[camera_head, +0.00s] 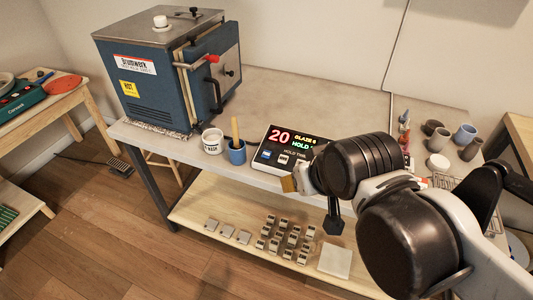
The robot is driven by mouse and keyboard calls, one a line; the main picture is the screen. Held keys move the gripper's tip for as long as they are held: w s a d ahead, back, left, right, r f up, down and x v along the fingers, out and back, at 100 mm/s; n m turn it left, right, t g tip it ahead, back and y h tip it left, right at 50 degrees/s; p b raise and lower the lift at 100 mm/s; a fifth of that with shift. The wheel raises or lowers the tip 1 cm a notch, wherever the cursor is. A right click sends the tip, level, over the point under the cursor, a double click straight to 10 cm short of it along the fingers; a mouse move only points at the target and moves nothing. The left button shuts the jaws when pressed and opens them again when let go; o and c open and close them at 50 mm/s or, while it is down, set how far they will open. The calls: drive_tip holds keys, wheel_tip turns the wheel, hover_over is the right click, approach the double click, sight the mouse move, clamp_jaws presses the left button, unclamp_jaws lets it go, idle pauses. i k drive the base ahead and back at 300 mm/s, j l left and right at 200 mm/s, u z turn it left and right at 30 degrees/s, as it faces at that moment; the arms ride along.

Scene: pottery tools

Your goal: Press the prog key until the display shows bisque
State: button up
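The controller box (262,163) sits on the grey worktable, with a sloped black display (294,140) on its face. My arm hides the box's lower right part and any further keys there. The end of my arm with my gripper (303,181) is just in front of the box, seen from behind; its fingers cannot be made out clearly.
A blue kiln (165,85) stands at the table's back left. A white tub (212,141) and a blue cup (236,152) holding a wooden-handled tool stand left of the box. Several cups (466,133) stand at the right. Small blocks (285,238) lie on the lower shelf.

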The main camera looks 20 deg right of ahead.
sight(266, 154)
drive_tip(key=j+z, duration=0.25)
drive_tip(key=j, duration=0.15)
drive_tip(key=k+j+z, duration=0.2)
drive_tip(key=j, duration=0.2)
drive_tip(key=j+z, duration=0.25)
drive_tip(key=k+j, duration=0.05)
drive_tip(key=j, duration=0.05)
